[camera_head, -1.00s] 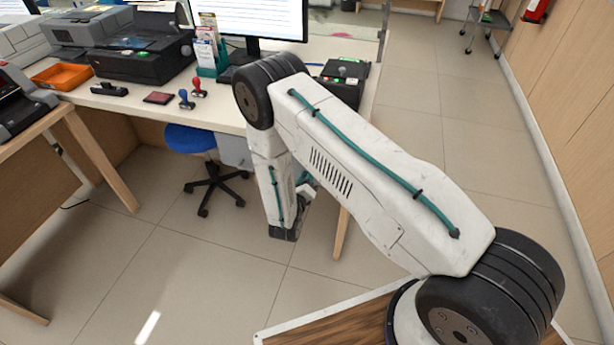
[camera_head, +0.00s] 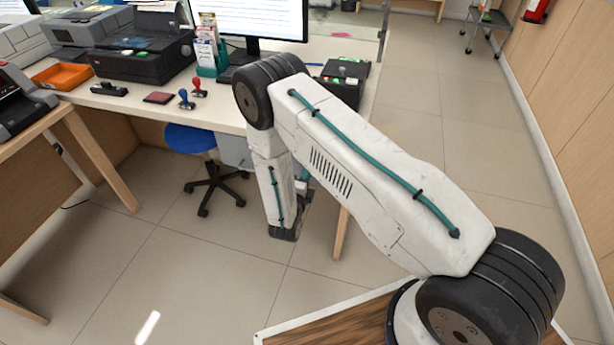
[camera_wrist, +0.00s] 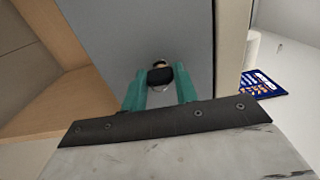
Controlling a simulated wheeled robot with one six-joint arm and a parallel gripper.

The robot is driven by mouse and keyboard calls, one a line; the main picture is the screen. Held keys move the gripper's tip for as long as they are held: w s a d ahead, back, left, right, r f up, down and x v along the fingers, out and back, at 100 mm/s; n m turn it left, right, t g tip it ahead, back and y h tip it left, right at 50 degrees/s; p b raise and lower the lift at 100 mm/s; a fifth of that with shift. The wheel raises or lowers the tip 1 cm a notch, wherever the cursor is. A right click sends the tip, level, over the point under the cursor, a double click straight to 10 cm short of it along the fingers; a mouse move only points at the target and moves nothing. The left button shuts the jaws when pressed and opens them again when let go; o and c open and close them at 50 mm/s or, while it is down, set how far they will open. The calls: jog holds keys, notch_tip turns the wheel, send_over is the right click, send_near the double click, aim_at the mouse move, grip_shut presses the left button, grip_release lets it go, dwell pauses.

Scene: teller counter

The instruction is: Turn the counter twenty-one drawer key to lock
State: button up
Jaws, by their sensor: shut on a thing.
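The drawer key shows a dark rounded head (camera_wrist: 160,77) in the wrist view, with a small brass-coloured part behind it at the lock. The lock sits on the grey drawer front (camera_wrist: 135,30). My gripper (camera_wrist: 160,92) has its two teal fingers on either side of the key head and is shut on it. The key's exact angle is hard to read. In the head view the grey drawer unit (camera_head: 235,150) shows in part under the counter. My arm hides the key, the lock and most of my gripper there.
A blue stool (camera_head: 190,139) stands left of my arm under the counter (camera_head: 225,118). Stamps, an orange tray (camera_head: 62,76) and a monitor (camera_head: 250,18) are on top. A blue printed item (camera_wrist: 262,84) lies right of the drawer unit.

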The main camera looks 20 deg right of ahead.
jog(key=shift+n, duration=0.3)
jog(key=o, duration=1)
jog(key=v, duration=0.8)
jog(key=shift+d, duration=0.1)
